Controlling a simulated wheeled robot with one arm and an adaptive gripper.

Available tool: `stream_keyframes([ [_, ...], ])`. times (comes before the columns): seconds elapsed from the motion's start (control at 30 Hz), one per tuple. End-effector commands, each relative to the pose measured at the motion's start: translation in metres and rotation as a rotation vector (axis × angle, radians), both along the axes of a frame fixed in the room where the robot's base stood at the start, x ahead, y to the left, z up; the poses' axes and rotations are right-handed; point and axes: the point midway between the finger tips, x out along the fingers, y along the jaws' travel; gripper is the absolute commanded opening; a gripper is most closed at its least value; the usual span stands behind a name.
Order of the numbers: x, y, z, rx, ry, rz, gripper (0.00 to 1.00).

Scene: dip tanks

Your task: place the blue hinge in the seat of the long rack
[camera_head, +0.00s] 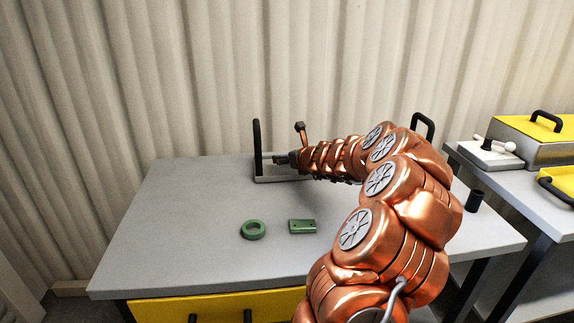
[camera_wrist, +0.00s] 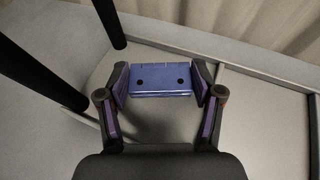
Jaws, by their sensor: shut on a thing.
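The blue hinge (camera_wrist: 160,79), a flat plate with two dark holes, is held between the two fingers of my gripper (camera_wrist: 160,84) in the wrist view. In the head view my gripper (camera_head: 283,159) is at the left end of the long rack, near its black upright handle (camera_head: 257,148). The long rack (camera_head: 268,180) is a low pale-grey frame at the back of the table; my arm covers much of it. Its seat cannot be made out. Black handle posts (camera_wrist: 108,20) and pale rails show around the hinge in the wrist view. I cannot tell whether the hinge touches the rack.
A green ring (camera_head: 253,230) and a green plate with holes (camera_head: 302,226) lie on the grey table (camera_head: 170,220) in front of the rack. A small black cup (camera_head: 474,201) stands at the right. A yellow-lidded tank (camera_head: 530,132) is on another table. The table's left side is clear.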

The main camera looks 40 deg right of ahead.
Motion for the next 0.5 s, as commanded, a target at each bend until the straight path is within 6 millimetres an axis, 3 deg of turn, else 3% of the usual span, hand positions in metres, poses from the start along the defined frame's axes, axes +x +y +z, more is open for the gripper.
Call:
stream_keyframes([
  [0.03,0.0002,0.0003,-0.0125,0.003,-0.001,0.000,0.29],
  [0.1,0.0003,0.0003,-0.0190,0.000,0.001,0.000,0.29],
  [0.5,0.0003,0.0005,-0.0219,0.000,0.000,0.001,0.29],
])
